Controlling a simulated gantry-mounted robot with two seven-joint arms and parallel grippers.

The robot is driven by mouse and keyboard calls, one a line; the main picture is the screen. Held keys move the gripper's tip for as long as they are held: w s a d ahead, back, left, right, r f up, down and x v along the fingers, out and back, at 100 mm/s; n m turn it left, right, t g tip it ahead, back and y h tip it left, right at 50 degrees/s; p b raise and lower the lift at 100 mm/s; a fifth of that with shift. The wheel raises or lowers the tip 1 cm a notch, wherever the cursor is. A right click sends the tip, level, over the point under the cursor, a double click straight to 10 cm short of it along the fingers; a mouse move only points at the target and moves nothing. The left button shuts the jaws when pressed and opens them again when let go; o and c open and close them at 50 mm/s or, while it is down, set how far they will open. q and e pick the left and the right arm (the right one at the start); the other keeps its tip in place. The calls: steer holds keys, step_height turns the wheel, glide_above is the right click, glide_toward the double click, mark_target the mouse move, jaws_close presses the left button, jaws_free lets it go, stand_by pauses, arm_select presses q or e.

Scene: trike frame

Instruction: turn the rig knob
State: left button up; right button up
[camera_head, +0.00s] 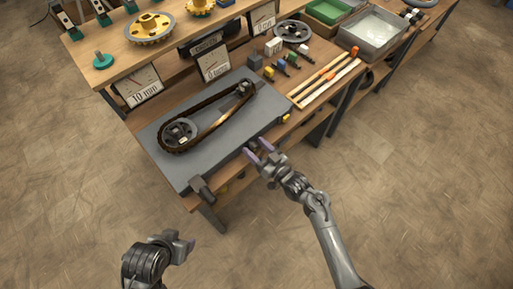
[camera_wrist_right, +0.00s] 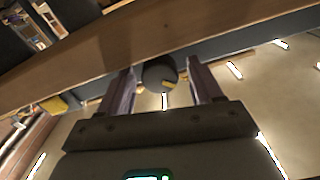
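The rig is a grey plate (camera_head: 225,128) on the wooden bench, with a dark chain (camera_head: 222,125) looped around a large sprocket (camera_head: 179,133) and a small one (camera_head: 244,88). The rig knob (camera_wrist_right: 160,75), dark and round with a yellow mark, shows in the right wrist view below the bench edge. My right gripper (camera_head: 258,151) is at the rig's front edge. In the right wrist view its fingers (camera_wrist_right: 161,88) are open, one on each side of the knob, with gaps visible. My left gripper (camera_head: 189,245) hangs low, away from the bench; its finger gap is unclear.
A dark block (camera_head: 201,188) sticks out at the rig's front left corner. Orange and white rods (camera_head: 325,80) and small coloured parts (camera_head: 281,67) lie right of the rig. A raised shelf (camera_head: 120,45) stands behind. Open floor lies in front.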

steer(key=shift+s+d, duration=0.1)
steer(key=shift+s+d, duration=0.15)
steer(key=shift+s, duration=0.05)
steer(key=p+v, duration=0.1)
steer(key=v, duration=0.9)
steer(key=shift+p, duration=0.4)
